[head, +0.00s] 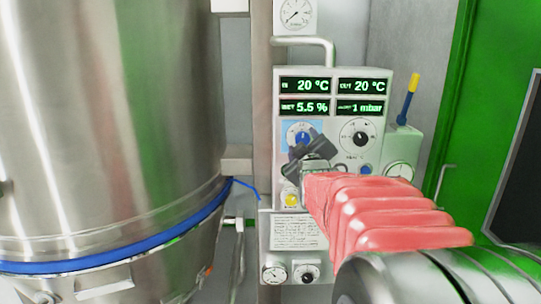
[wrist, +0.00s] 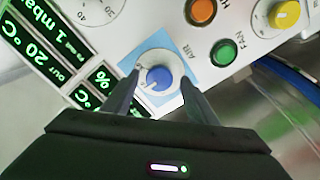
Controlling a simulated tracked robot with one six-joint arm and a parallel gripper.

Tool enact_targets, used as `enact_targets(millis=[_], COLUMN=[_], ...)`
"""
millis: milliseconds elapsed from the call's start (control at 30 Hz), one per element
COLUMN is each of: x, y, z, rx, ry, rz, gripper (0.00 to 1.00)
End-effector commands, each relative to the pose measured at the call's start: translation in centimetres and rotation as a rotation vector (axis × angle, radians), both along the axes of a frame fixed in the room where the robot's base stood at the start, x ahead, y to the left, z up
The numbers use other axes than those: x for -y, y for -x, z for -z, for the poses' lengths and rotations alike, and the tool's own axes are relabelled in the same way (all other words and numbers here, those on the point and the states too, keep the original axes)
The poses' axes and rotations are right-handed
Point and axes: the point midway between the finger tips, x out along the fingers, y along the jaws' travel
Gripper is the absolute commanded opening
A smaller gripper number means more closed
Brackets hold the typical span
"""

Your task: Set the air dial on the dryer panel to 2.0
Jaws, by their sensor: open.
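The air dial (head: 298,132) is a blue knob on a white scale with a light-blue square behind it, on the dryer panel (head: 337,77). In the wrist view the blue knob (wrist: 159,77) sits between my two fingertips, with the word AIR beside it. My gripper (head: 309,142) is open around the knob; in the wrist view my gripper (wrist: 162,82) shows gaps beside the knob, and contact cannot be made out. The scale numbers are too small to read. In the head view my gripper hides the dial's lower part.
A black-knobbed dial (head: 360,137) is to the right. In the wrist view, an orange button (wrist: 202,11), a green FAN button (wrist: 223,52) and a yellow knob (wrist: 285,15) are close by. A steel vessel (head: 110,120) stands left, a green door frame (head: 490,60) right.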

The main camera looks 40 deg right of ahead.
Motion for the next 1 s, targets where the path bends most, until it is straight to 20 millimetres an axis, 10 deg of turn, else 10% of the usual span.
enact_targets(millis=[1000], x=[-6.3], y=[9.3], z=[0.1], rx=[-0.001], ry=[0.001], rz=[0.0], gripper=[0.53])
